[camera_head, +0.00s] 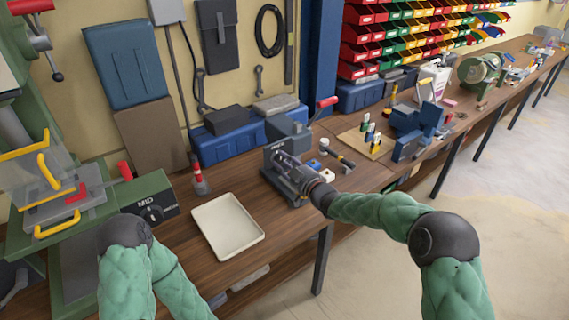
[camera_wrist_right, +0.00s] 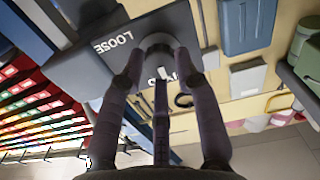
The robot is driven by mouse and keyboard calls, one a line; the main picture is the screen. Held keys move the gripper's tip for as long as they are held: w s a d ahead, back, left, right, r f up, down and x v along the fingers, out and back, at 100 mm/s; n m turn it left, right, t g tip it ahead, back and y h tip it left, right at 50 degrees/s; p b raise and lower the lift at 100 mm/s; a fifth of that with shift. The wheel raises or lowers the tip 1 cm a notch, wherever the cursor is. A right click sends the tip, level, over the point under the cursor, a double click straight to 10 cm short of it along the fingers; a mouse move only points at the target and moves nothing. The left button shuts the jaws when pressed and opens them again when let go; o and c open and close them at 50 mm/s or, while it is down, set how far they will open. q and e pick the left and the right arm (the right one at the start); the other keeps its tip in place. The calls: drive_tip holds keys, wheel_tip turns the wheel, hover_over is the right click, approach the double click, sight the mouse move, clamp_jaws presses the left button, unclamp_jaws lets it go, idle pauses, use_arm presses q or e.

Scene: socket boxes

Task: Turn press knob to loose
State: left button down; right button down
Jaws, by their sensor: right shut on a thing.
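The panel carries the word LOOSE to the left of the knob; a second word is mostly hidden behind my fingers. My right gripper (camera_wrist_right: 160,64) has its dark fingers closed around the knob. In the head view my right gripper (camera_head: 297,174) is at the dark panel box (camera_head: 272,174) on the bench, and the knob is hidden there. The knob's exact pointing direction is unclear. My left arm shows at lower left, but its gripper is out of view.
A cream tray (camera_head: 228,226) lies on the wooden bench left of the panel box. A blue vise (camera_head: 408,130) is to the right.

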drive_tip(key=shift+r+m, duration=0.2)
drive_tip(key=shift+m, duration=0.1)
drive_tip(key=m+p, duration=0.2)
drive_tip(key=m, duration=0.1)
drive_tip(key=shift+r, duration=0.1)
drive_tip(key=m+p, duration=0.1)
drive_tip(key=m, duration=0.2)
drive_tip(key=shift+m+p, duration=0.3)
drive_tip(key=shift+p, duration=0.05)
drive_tip(key=m+p, duration=0.1)
drive_tip(key=m, duration=0.2)
drive_tip(key=shift+w+d+m+p, duration=0.1)
drive_tip(key=shift+m+p, duration=0.2)
drive_tip(key=shift+p, duration=0.05)
drive_tip(key=m+p, duration=0.2)
drive_tip(key=m, duration=0.2)
drive_tip(key=shift+r+m, duration=0.1)
drive_tip(key=shift+m, duration=0.2)
drive_tip(key=m+p, duration=0.1)
drive_tip(key=m, duration=0.3)
drive_tip(key=shift+m+p, duration=0.3)
drive_tip(key=shift+d+m+p, duration=0.1)
drive_tip(key=shift+m+p, duration=0.5)
drive_tip(key=shift+m, duration=1.2)
drive_tip(key=shift+f, duration=0.2)
